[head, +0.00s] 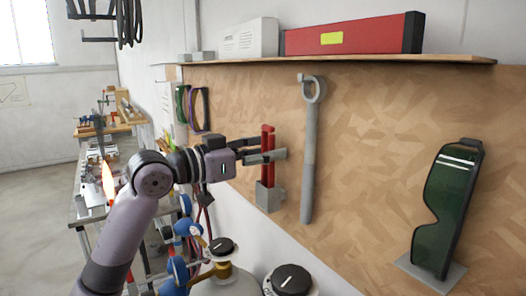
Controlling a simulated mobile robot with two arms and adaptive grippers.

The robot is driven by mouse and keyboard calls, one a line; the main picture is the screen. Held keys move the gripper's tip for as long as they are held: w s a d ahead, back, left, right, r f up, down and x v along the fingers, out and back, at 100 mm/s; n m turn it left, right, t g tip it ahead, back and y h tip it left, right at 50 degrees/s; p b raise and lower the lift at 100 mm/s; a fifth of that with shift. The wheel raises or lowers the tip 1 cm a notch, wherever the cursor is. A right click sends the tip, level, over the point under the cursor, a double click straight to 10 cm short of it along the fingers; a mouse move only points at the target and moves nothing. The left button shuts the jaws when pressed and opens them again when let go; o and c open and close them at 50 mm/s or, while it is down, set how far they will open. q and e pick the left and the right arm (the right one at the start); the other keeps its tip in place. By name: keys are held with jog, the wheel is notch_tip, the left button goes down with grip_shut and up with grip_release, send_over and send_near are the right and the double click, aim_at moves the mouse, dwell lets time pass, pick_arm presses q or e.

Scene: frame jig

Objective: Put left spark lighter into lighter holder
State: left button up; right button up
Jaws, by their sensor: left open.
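A red upright tool, which looks like the spark lighter (268,173), stands with its lower end in the small grey holder (268,197) on the wooden board. My left gripper (276,155) is at the upper part of the red tool, with its grey fingers in front of and beside it. The fingers are open, and they hide part of the tool. I cannot tell whether they touch it. My right gripper is not in view.
A long grey wrench (310,150) hangs just right of the holder. Green goggles (445,215) are further right. A shelf (350,60) carries a red case (350,36). Knobbed valves (291,279) stand below. A cluttered workbench (92,185) is at left, near an orange flame-like shape (108,182).

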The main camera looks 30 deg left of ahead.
pick_arm(q)
jog(key=v, duration=1.2)
dwell(0.4)
